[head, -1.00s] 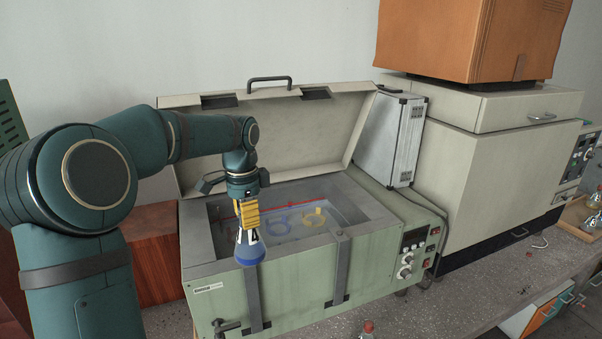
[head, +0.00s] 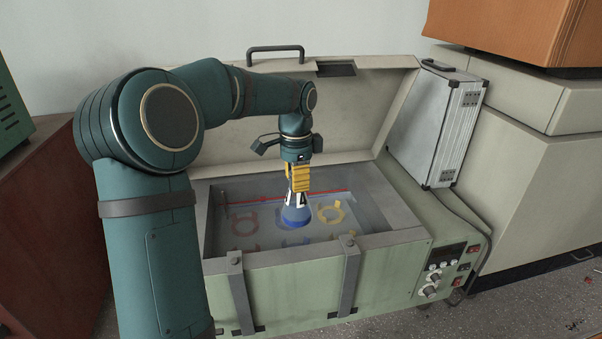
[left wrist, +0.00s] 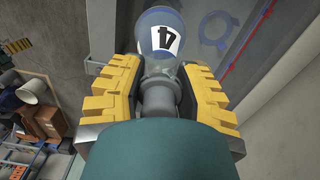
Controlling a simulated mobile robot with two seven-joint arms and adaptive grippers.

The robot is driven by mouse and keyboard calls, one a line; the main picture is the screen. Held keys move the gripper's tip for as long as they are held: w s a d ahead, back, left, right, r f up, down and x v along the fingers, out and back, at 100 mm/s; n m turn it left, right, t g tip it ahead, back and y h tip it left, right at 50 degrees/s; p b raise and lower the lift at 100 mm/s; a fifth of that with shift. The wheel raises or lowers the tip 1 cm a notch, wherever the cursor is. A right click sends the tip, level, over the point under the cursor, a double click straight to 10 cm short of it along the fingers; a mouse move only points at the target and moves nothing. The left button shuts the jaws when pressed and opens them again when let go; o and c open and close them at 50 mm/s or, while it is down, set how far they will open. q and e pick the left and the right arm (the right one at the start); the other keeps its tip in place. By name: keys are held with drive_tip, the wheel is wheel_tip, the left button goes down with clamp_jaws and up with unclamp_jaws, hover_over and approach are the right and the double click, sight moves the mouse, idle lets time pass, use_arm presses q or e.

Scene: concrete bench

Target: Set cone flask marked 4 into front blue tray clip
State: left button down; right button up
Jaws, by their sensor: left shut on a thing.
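In the left wrist view the flask (left wrist: 163,30) shows a black 4 between the yellow fingers (left wrist: 160,82). The flask hangs about upright over the open bath. Blue tray clip parts (head: 292,241) show low around the flask, partly hidden by it. A blue ring clip (left wrist: 222,30) also shows beside the flask in the left wrist view. My right gripper is not in view.
The bath (head: 330,255) has a raised lid (head: 370,110) behind and two straps over its front wall. A red clip (head: 244,223) lies left of the flask and a yellow clip (head: 331,211) right. A metal case (head: 437,125) stands at right.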

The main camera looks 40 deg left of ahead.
sight(298, 218)
use_arm(q)
drive_tip(key=shift+f, duration=0.5)
wheel_tip(298, 218, down, 6)
drive_tip(key=shift+r, duration=0.25)
wheel_tip(298, 218, down, 2)
drive_tip(key=shift+f+b, duration=0.1)
drive_tip(key=shift+b, duration=0.6)
drive_tip(key=shift+f+b, duration=0.6)
drive_tip(key=shift+f, duration=0.35)
drive_tip(key=shift+f, duration=0.45)
drive_tip(key=shift+w+f+b, duration=0.1)
drive_tip(key=shift+f+b, duration=0.25)
drive_tip(key=shift+f+b, duration=0.4)
drive_tip(key=shift+f, duration=0.4)
